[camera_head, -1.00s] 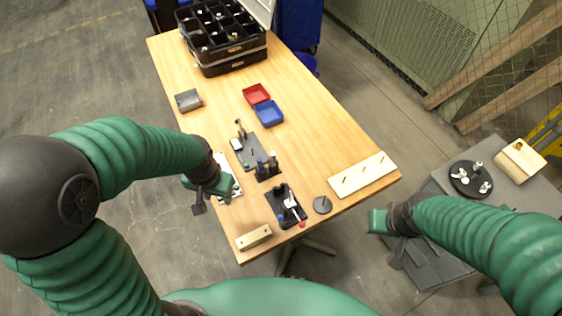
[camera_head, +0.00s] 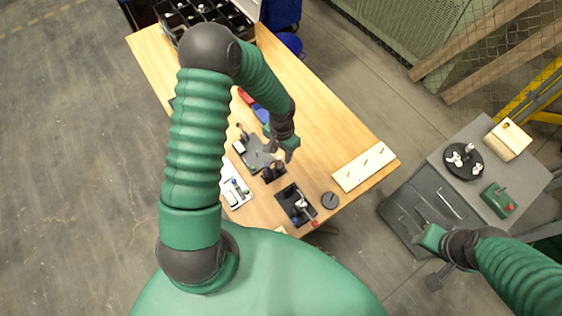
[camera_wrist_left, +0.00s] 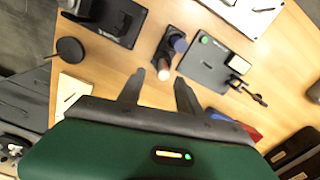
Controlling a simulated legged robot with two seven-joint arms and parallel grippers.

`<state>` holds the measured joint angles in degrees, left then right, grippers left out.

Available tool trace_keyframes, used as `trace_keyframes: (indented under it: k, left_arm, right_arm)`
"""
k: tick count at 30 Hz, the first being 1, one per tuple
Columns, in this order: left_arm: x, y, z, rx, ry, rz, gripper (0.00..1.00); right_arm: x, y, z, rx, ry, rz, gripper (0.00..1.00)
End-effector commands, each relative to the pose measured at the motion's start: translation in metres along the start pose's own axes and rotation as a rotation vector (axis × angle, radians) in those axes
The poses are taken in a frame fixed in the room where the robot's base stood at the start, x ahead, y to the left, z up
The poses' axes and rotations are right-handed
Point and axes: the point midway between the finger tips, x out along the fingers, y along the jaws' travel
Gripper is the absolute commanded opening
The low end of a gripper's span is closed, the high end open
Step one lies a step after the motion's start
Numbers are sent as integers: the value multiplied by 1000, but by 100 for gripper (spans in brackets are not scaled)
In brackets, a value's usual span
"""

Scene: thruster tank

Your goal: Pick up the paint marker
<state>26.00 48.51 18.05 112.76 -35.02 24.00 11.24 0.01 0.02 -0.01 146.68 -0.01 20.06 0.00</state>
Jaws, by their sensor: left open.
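A small black holder (camera_head: 268,178) stands on the table with upright marker-like cylinders. In the left wrist view, the holder (camera_wrist_left: 160,52) carries a dark blue-topped cylinder (camera_wrist_left: 179,44) and one with a pale, pinkish top (camera_wrist_left: 164,72). I cannot tell which is the paint marker. My left gripper (camera_head: 279,156) is above the table beside the holder. In the left wrist view its fingers (camera_wrist_left: 158,88) are apart, with the pale-topped cylinder just beyond the gap and nothing held. My right gripper (camera_head: 434,258) is at the right, by the grey cart; its fingers are unclear.
A grey tool plate (camera_head: 254,153), a white board (camera_head: 234,186), a black tray (camera_head: 296,204) and a grey disc (camera_head: 330,200) lie near the holder. A pale board (camera_head: 364,166) lies at the right edge.

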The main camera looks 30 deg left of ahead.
Motion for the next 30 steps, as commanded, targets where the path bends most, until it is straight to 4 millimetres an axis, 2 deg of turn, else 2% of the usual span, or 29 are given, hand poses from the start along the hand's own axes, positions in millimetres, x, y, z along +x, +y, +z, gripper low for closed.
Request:
trace_keyframes:
  k: [6,14,24,30]
  left_arm:
    - [38,-1,2,0,-3,3,42]
    - [44,-2,2,-1,-1,1,42]
    - [44,-1,2,0,-1,1,0]
    - [44,-1,2,-1,-1,2,0]
  right_arm:
    - [-8,0,-2,0,0,0,38]
    - [-7,0,-2,0,0,0,38]
    - [-7,0,-2,0,0,0,38]
    - [-7,0,-2,0,0,0,38]
